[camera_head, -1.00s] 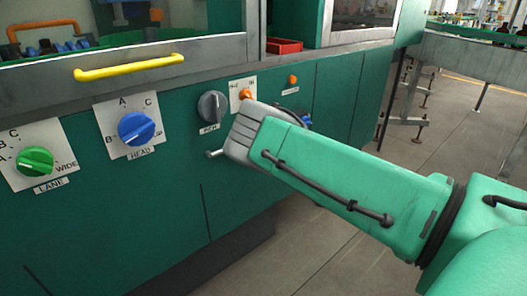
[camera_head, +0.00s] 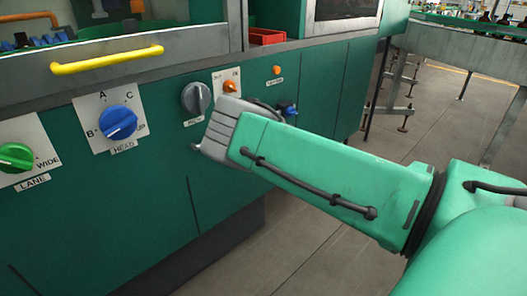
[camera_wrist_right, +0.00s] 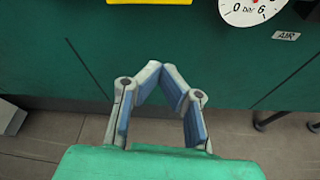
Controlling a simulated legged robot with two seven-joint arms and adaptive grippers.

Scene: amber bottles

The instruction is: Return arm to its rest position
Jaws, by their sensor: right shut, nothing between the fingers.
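My right arm (camera_head: 330,180) comes in from the right in the head view and reaches across the front of the green machine. Its grey right gripper (camera_head: 197,147) is just below the dark grey knob, its fingers mostly hidden behind the wrist. In the right wrist view the gripper (camera_wrist_right: 159,70) has its two blue-padded fingers closed at the tips, with nothing between them. The green panel (camera_wrist_right: 250,70) lies beyond the fingers; the gap to it cannot be told. My left gripper is not in view.
The panel carries a green knob (camera_head: 14,157), a blue knob (camera_head: 118,122), a dark grey knob (camera_head: 196,98) and a yellow handle (camera_head: 108,60). A small blue fitting (camera_head: 288,109) sits beside my wrist. A gauge (camera_wrist_right: 252,8) shows upper right. Open floor (camera_head: 300,245) lies below the arm.

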